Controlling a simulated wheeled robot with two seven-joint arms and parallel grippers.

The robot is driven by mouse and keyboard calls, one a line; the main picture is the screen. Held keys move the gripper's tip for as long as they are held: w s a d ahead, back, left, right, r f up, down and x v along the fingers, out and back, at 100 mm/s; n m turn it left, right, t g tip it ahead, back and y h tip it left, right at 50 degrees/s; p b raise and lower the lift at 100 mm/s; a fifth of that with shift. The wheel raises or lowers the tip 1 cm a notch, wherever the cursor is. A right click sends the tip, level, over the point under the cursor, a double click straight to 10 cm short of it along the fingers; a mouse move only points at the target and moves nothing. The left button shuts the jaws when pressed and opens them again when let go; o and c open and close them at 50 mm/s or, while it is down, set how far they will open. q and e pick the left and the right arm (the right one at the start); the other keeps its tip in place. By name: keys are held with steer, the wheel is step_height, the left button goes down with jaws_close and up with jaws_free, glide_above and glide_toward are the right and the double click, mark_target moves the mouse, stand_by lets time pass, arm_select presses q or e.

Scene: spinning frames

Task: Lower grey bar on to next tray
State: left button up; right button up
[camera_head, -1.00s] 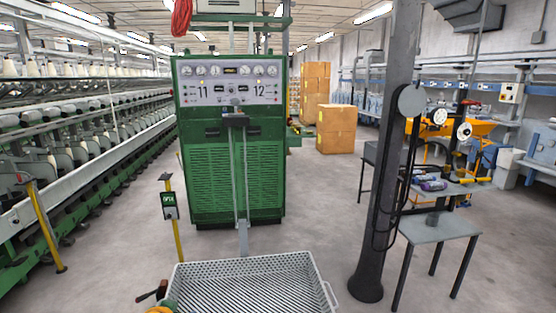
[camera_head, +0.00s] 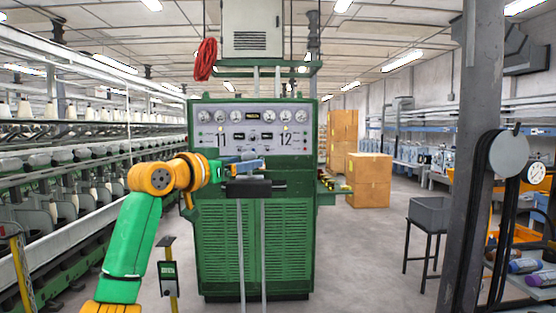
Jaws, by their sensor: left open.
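A dark grey bar (camera_head: 256,187) lies crosswise in front of the green machine, with two upright grey rods (camera_head: 264,245) running down below it. My left arm, orange and green, comes in from the lower left. My left gripper (camera_head: 250,166) is open at the upper left side of the dark bar, just above it in the picture. I cannot tell whether it touches the bar. The tray is not in view now. My right gripper is not in view.
The green machine (camera_head: 284,240) with gauges stands straight ahead. A yellow post (camera_head: 173,290) stands at its front left. A grey pillar (camera_head: 473,130) stands at the right. Cardboard boxes (camera_head: 369,181) stand behind right. The floor right of the machine is mostly clear.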

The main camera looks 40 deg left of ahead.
arm_select(q)
steer(key=shift+w+d+r+p, duration=0.2)
steer(key=shift+w+r+p, duration=0.1)
steer(key=shift+w+p, duration=0.25)
steer(key=shift+w+d+r+p, duration=0.15)
steer(key=shift+w+r+p, duration=0.1)
steer(key=shift+w+p, duration=0.25)
steer(key=w+r+p, duration=0.1)
steer(key=p, duration=0.1)
steer(key=shift+a+p, duration=0.1)
steer(key=shift+p, duration=0.3)
steer(key=shift+w+a+f+p, duration=0.2)
steer(key=shift+w+f, duration=0.15)
steer(key=shift+w, duration=0.25)
steer(key=shift+w+a+f+p, duration=0.1)
steer(key=shift+w+a+f, duration=0.1)
steer(key=shift+w+f, duration=0.3)
steer(key=shift+w, duration=0.3)
steer(key=shift+s+d+r, duration=0.15)
steer(key=shift+s+r, duration=0.05)
steer(key=c, duration=0.9)
jaws_close()
steer(key=shift+w, duration=0.1)
